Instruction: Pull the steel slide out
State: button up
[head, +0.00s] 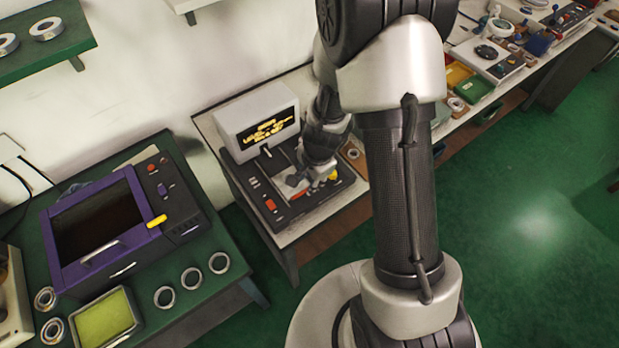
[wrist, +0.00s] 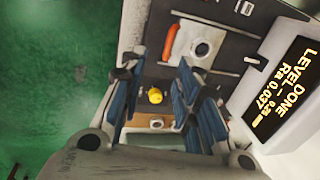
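The tester with a lit display (head: 270,130) stands on the middle bench, a dark base in front of it. The display (wrist: 285,85) reads "LEVEL DONE" in the wrist view. On the dark base, a ring (wrist: 203,48) sits on a pale metal piece beside an orange-red bar (wrist: 171,40); I cannot tell for certain which part is the steel slide. My gripper (wrist: 160,68) is open over the base, its blue-padded fingers apart, with a yellow knob (wrist: 155,96) visible between them. In the head view my gripper (head: 300,178) is low over the base, and its fingertips are partly hidden.
A purple-framed machine (head: 100,220) stands on the green bench at left, with several loose rings and a green-yellow tray (head: 107,320). A green shelf (head: 40,50) holds rings above. Coloured bins (head: 472,90) stand at right. The green floor is open at right.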

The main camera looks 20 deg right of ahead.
notch_tip(320, 180, up, 10)
jog(key=s+p, duration=0.1)
jog(key=p, duration=0.7)
jog(key=shift+s+d, duration=0.3)
jog(key=shift+s, duration=0.1)
jog(key=shift+r, duration=0.1)
notch_tip(320, 180, up, 12)
jog(key=s, duration=0.2)
jog(key=shift+d, duration=0.35)
jog(key=b, duration=1.2)
send_near(301, 193)
jog(key=f+b, duration=0.2)
jog(key=w+f+b, duration=0.1)
jog(key=f+b, duration=0.1)
jog(key=f, duration=0.1)
jog(key=f+b, duration=0.2)
jog(key=shift+w+a+f, duration=0.15)
jog(key=shift+w+f, duration=0.05)
jog(key=shift+f, duration=0.15)
